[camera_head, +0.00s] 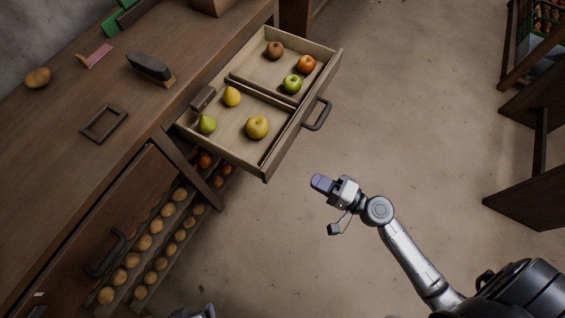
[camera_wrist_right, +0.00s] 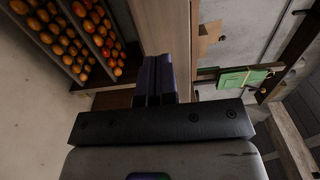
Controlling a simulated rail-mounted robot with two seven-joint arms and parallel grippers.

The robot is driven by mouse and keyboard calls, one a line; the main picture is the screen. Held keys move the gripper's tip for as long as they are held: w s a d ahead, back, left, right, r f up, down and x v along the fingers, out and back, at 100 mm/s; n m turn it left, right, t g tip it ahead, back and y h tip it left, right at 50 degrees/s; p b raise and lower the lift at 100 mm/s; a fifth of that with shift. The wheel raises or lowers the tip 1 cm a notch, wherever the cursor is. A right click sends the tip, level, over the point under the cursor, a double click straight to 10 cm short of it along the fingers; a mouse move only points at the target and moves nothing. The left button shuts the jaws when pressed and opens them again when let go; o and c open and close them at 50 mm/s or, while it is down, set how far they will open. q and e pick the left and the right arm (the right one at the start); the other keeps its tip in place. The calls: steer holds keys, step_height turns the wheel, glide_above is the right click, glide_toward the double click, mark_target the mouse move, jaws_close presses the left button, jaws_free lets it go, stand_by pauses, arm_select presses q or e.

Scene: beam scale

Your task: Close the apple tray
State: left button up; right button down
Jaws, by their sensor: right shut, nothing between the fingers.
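The apple tray (camera_head: 290,128) is a wooden drawer pulled out from the workbench in the head view, with a dark handle (camera_head: 318,115) on its front. A divider splits it. One compartment holds a brown fruit (camera_head: 275,49), a red-orange apple (camera_head: 306,64) and a green apple (camera_head: 292,84). The other holds a yellow apple (camera_head: 257,127), a yellow pear (camera_head: 232,96) and a green pear (camera_head: 207,123). My right gripper (camera_head: 320,184) is shut and empty, apart from the tray, below its handle in the picture. Its closed fingers show in the right wrist view (camera_wrist_right: 155,80). Only a sliver of what seems my left gripper (camera_head: 207,312) shows at the bottom edge.
The workbench top (camera_head: 60,150) carries a brush (camera_head: 150,68), a small dark frame (camera_head: 103,123) and a potato (camera_head: 37,78). Racks of round produce (camera_head: 150,243) sit under it. A wooden stand (camera_head: 535,150) is at the right. The floor between is clear.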

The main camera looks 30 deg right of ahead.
mark_target(277, 161)
steer(key=p+x, duration=0.2)
steer(key=x, duration=0.6)
steer(key=shift+w+a+r, duration=0.15)
steer(key=shift+w+a, duration=0.05)
steer(key=shift+w, duration=0.1)
steer(key=shift+x, duration=0.8)
steer(key=shift+w, duration=0.1)
